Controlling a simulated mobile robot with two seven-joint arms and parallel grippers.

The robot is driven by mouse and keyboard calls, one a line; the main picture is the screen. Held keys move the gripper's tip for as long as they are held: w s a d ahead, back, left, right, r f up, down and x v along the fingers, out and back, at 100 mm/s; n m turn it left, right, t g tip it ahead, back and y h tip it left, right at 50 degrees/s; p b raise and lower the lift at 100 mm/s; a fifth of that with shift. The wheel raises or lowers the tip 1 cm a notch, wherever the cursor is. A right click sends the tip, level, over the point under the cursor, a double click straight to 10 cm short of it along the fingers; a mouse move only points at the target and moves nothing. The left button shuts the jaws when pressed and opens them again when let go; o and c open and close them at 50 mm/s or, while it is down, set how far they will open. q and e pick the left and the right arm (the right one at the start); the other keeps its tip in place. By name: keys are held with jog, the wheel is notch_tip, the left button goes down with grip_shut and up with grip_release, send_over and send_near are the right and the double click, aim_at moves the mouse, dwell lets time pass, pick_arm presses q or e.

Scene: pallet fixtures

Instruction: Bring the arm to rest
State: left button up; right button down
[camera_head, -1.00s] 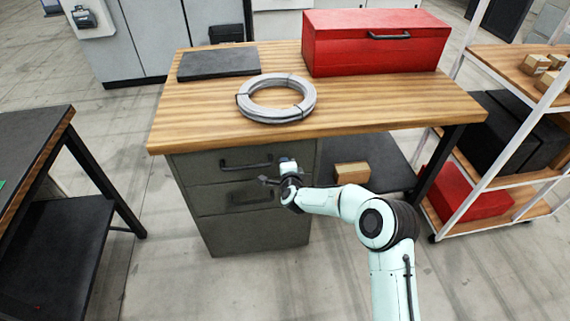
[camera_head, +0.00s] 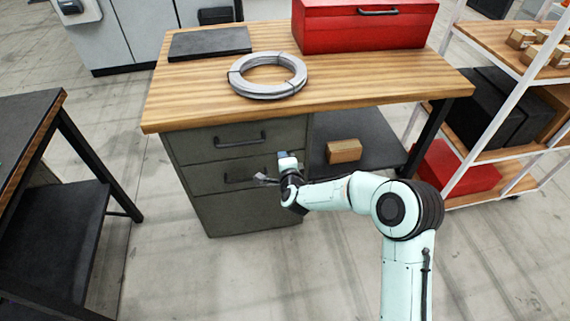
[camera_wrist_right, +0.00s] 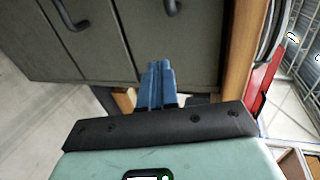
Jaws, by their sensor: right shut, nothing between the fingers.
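My right arm (camera_head: 398,209) reaches in from the lower right in the head view. Its right gripper (camera_head: 262,180) hangs in front of the drawers of a workbench, below the tabletop. In the right wrist view the gripper's blue fingers (camera_wrist_right: 157,82) are together, with nothing between them. They point toward the grey drawer cabinet (camera_wrist_right: 105,45). I cannot tell the exact gap to the drawer front. My left gripper is not in view.
The wooden workbench (camera_head: 200,105) holds a coil of grey cable (camera_head: 238,84), a dark flat plate (camera_head: 208,43) and a red toolbox (camera_head: 350,30). A box (camera_head: 344,151) lies on its lower shelf. A white-framed shelf (camera_head: 462,152) stands right, a dark table (camera_head: 20,125) left.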

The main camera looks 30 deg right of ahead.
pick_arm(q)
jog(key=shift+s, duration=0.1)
pick_arm(e)
jog(key=shift+v, duration=1.45)
jog(key=s+a+f+n+g+y+p, duration=0.2)
jog(key=s+a+f+n+g+p, duration=0.15)
jog(key=s+f, duration=0.45)
jog(key=s+a+f+n+g+y+p, duration=0.3)
jog(key=s+a+f+n+p, duration=0.15)
jog(key=s+f, duration=0.3)
pick_arm(q)
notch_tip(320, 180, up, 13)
jog(key=p, duration=0.5)
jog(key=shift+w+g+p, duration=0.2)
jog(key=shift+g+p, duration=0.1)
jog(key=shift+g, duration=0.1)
pick_arm(e)
jog(key=s+a+f+n+g+y, duration=0.1)
jog(key=s+a+n+g, duration=0.1)
jog(key=s, duration=0.6)
jog(key=s+a+f+n+g, duration=0.1)
jog(key=s+a+n+g, duration=0.1)
jog(key=s, duration=0.6)
jog(key=s+a+f+n+g+y, duration=0.1)
jog(key=s+n+g, duration=0.3)
jog(key=s, duration=0.4)
jog(key=shift+s+a+n+y, duration=0.35)
jog(key=shift+a+n, duration=0.25)
jog(key=shift+a, duration=0.2)
jog(key=shift+f, duration=0.1)
